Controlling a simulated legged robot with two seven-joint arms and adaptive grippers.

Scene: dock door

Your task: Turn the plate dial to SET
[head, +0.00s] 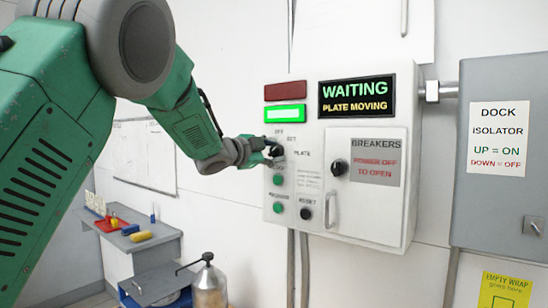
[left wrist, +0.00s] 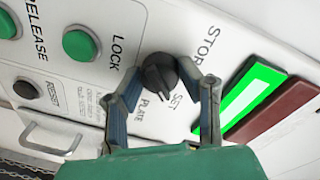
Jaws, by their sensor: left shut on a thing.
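The plate dial (left wrist: 160,73) is a round black knob on the white control box (head: 312,222). In the left wrist view the words STOP, SET and PLATE are printed around it. I cannot tell for sure which word its pointer faces. My left gripper (head: 272,151) is at the dial, with its fingers on either side of it in the left wrist view (left wrist: 172,78), shut on it. In the head view the gripper mostly hides the dial. The display (head: 357,96) reads WAITING and PLATE MOVING. My right gripper is not in view.
A green lamp (head: 285,115) is lit below a dark red one (head: 285,91). Green buttons (head: 278,180) sit below the dial. A breaker door (head: 365,185) with a black knob (head: 339,168) is to the right, then a grey isolator cabinet (head: 500,215). A grey bench (head: 150,240) stands lower left.

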